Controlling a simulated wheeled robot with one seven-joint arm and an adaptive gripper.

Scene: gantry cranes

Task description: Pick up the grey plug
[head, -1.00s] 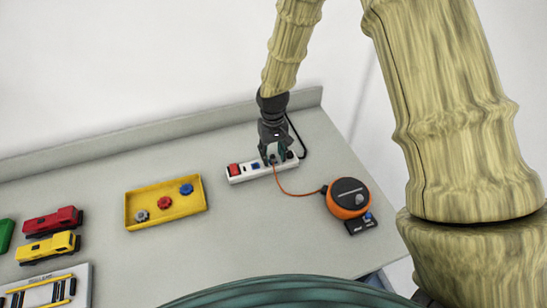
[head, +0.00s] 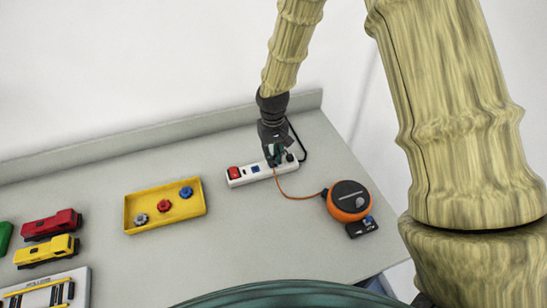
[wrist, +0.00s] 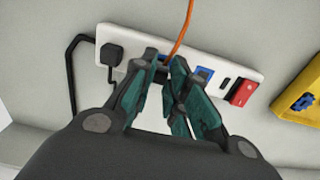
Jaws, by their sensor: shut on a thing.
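A white power strip (head: 245,175) lies near the back wall of the table. An orange cord (head: 290,195) runs from the strip to an orange reel (head: 350,197). My gripper (head: 276,160) points down over the right part of the strip. In the wrist view my gripper's teal fingers (wrist: 166,80) are shut on the small dark grey plug (wrist: 163,70) at the end of the orange cord. The fingers hide most of this plug, and I cannot tell whether it is seated or clear of the socket. A blue socket (wrist: 204,74) shows beside the fingers.
A black plug (wrist: 111,54) with a black cord sits at the strip's end, close to my fingers. A red switch (wrist: 242,92) is at the other end. A yellow tray (head: 130,214) with knobs and toy vehicles (head: 47,250) stand left.

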